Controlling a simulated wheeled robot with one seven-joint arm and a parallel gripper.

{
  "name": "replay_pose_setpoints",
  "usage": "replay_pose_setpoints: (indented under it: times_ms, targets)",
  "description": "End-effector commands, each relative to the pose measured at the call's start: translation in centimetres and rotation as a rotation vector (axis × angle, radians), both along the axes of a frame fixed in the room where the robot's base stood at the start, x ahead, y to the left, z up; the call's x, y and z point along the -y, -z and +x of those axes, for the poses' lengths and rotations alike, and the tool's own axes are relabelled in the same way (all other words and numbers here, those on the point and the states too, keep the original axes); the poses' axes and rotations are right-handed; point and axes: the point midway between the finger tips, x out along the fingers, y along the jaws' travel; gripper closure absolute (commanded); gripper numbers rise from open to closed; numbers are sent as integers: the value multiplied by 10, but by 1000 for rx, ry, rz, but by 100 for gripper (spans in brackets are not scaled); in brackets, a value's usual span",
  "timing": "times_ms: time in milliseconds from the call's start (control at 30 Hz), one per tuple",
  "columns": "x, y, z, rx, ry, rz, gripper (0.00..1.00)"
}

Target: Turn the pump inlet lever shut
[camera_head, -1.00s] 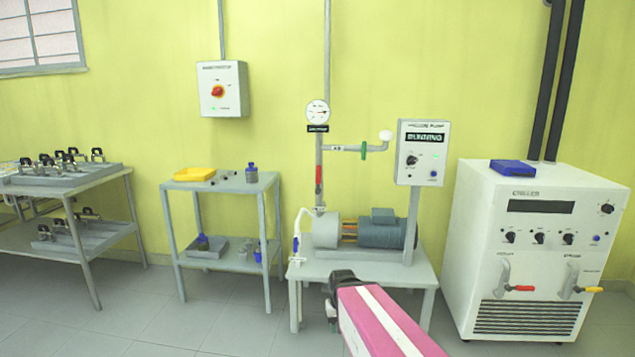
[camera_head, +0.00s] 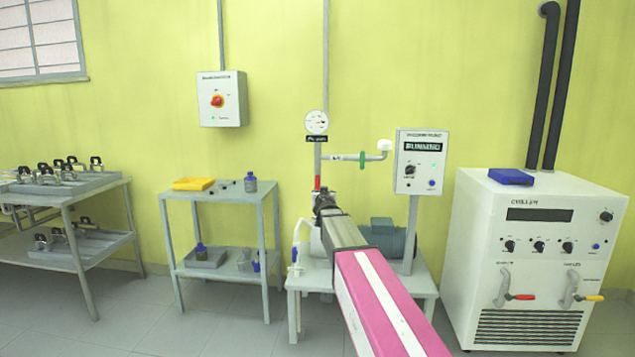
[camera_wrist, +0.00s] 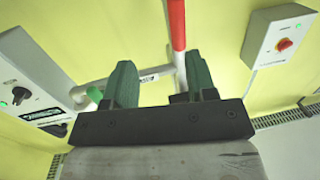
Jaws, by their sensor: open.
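The red pump inlet lever (camera_head: 318,182) shows as a short red piece on the vertical grey pipe, just above the end of my arm in the head view. My gripper (camera_head: 323,197) covers its lower part there. In the wrist view the red lever (camera_wrist: 177,22) runs in from the top edge, lined up along the pipe. My gripper (camera_wrist: 160,72) is open, with two green fingers apart and nothing between them. The lever lies beyond the fingers, nearer the right finger. I cannot tell whether they touch.
A side pipe carries a green handle (camera_head: 362,160), left of the fingers in the wrist view (camera_wrist: 95,93). A gauge (camera_head: 317,122) sits above the lever. The pump control box (camera_head: 421,161) stands to the right. The pump (camera_head: 384,238) is partly hidden behind my arm.

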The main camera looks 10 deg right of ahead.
Motion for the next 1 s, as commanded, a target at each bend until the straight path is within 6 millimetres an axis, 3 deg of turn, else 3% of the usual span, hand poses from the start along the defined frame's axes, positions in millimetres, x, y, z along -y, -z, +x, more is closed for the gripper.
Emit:
replay_pose_setpoints:
  times_ms: [100,200,467,800,1000]
  targets:
    - [-11,-25,16,54,-57,1,48]
    - [-14,-31,19,68,-75,2,48]
    - [-13,-30,41,67,-75,3,48]
    - [-8,-30,100,65,-73,3,48]
    - [-7,-30,122,65,-73,3,48]
